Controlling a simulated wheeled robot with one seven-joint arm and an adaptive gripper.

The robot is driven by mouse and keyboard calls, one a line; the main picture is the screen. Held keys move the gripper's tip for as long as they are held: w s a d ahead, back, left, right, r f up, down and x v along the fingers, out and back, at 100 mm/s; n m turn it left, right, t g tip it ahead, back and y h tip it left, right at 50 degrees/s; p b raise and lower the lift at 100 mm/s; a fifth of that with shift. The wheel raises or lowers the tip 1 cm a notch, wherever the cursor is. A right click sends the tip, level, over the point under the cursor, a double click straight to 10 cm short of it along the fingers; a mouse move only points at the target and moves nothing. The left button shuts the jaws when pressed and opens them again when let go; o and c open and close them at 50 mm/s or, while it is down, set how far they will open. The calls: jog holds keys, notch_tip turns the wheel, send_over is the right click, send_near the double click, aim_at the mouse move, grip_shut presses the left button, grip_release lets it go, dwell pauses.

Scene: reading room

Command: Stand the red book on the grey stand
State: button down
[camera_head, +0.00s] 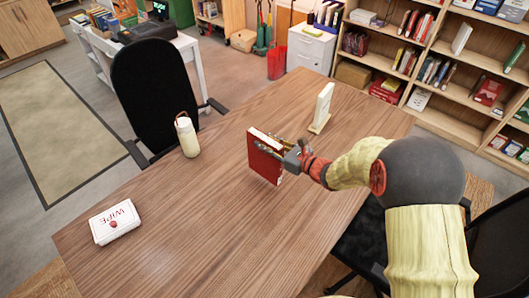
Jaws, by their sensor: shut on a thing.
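The red book (263,160) is upright over the middle of the wooden table, its red cover facing the front left. My gripper (284,148) is shut on the right-hand edge of the red book. I cannot tell whether its lower edge touches the table. A pale, off-white upright stand (322,107) with a flat foot is at the far right of the table, behind and to the right of the book. It looks more cream than grey. Nothing rests against it, and the book is clearly apart from it.
A cream bottle (188,138) with a reddish cap stands near the table's far left edge. A white wipes pack (115,222) lies at the left end. The wooden table (190,240) is bare in front. A black chair (155,85) stands behind it; bookshelves (455,90) are at the back right.

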aim_at(265, 158)
jog(key=shift+w+a+f, duration=0.1)
jog(key=shift+w+f, duration=0.45)
jog(key=shift+w, duration=0.05)
jog(key=shift+w+f+b, duration=0.1)
jog(key=shift+f+b, duration=0.8)
jog(key=shift+f, duration=0.75)
jog(key=shift+f, duration=0.15)
jog(key=c, duration=1.6)
grip_release()
